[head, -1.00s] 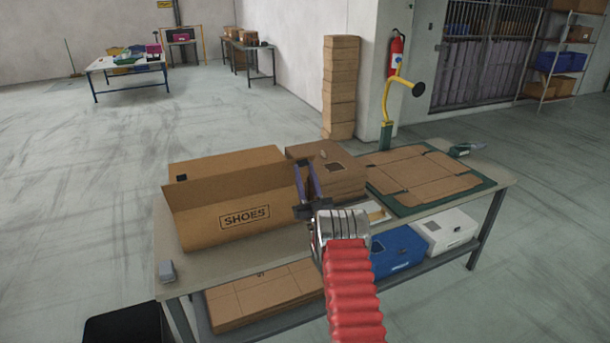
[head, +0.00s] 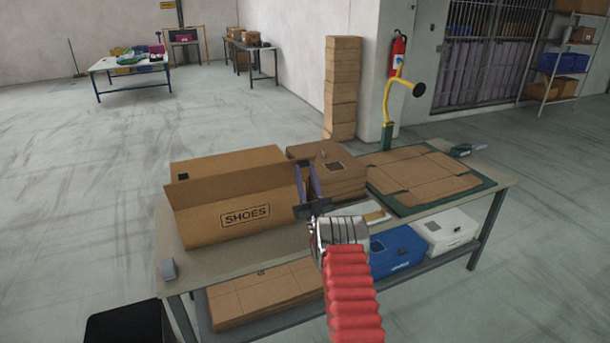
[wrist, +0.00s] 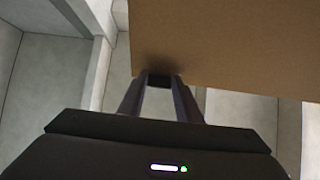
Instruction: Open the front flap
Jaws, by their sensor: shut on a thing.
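The brown shoe box (head: 228,158) sits on the left of the table. Its front side, printed SHOES (head: 246,215), faces me, and a cardboard panel, the front flap (head: 225,185), stands up along that side, hiding most of the inside. My gripper (head: 307,168) is at the right end of this panel, its two dark fingers pointing away from me. In the wrist view the fingertips (wrist: 160,80) meet at the lower edge of a brown cardboard panel (wrist: 235,45) and are shut on it. The exact grip on the edge is dark and hard to see.
A green mat (head: 488,182) with flat cardboard is further right. A small grey object (head: 168,269) lies at the table's front left corner. Blue and white boxes are on the lower shelf.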

